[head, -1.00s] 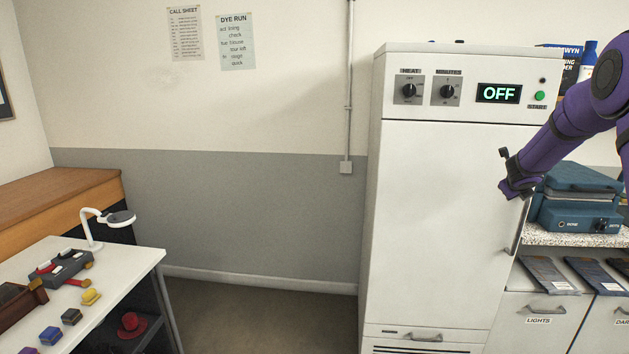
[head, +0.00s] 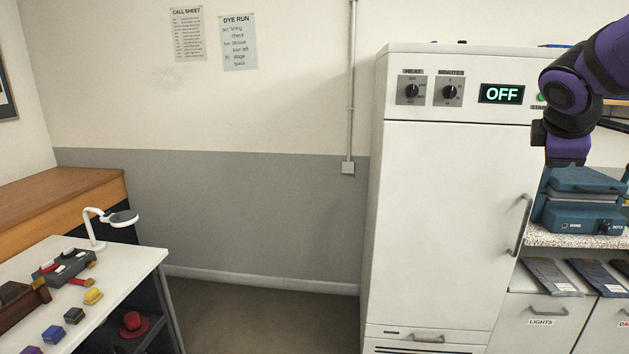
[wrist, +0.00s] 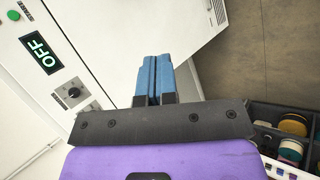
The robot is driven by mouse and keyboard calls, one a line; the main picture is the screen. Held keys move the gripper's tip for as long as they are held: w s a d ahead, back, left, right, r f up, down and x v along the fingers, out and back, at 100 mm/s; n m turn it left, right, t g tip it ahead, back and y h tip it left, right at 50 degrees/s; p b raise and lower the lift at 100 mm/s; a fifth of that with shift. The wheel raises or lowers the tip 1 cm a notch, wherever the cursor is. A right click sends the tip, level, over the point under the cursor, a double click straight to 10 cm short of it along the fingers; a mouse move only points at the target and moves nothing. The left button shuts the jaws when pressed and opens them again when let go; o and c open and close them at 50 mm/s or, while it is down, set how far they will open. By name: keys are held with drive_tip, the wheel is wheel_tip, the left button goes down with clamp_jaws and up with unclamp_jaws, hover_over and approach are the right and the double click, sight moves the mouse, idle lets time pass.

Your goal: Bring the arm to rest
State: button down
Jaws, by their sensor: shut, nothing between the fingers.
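My purple arm is at the upper right in the head view, bent in front of the cabinet's right edge and the counter behind. My gripper (wrist: 153,80) shows in the wrist view with its two blue fingers side by side and closed, holding nothing. In the head view the fingers cannot be made out. The tall white cabinet (head: 445,220) stands behind, with its door shut and its display reading OFF; its display and a knob also show in the wrist view.
A blue press-like machine (head: 580,215) sits on the speckled counter (head: 560,238) at right. A white table (head: 120,262) with a lamp (head: 122,217) and several small coloured blocks is at left. Floor (head: 240,315) between is clear. A crate (wrist: 285,115) of round items shows in the wrist view.

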drive_tip(key=s+a+f+m+y, duration=0.1)
drive_tip(key=s+a+m+y, duration=0.1)
drive_tip(key=s+a+m, duration=0.2)
drive_tip(key=s+a+f+m+y, duration=0.2)
drive_tip(key=s+a+m, duration=0.2)
drive_tip(key=s, duration=0.6)
drive_tip(key=s+a+f+m+g+y, duration=0.1)
drive_tip(key=s+a+f+m, duration=0.1)
drive_tip(key=s, duration=0.5)
drive_tip(key=shift+s+a+m+y, duration=0.25)
drive_tip(key=shift+a+m+y, duration=0.15)
drive_tip(key=shift+a+m, duration=0.65)
drive_tip(key=shift+a, duration=0.1)
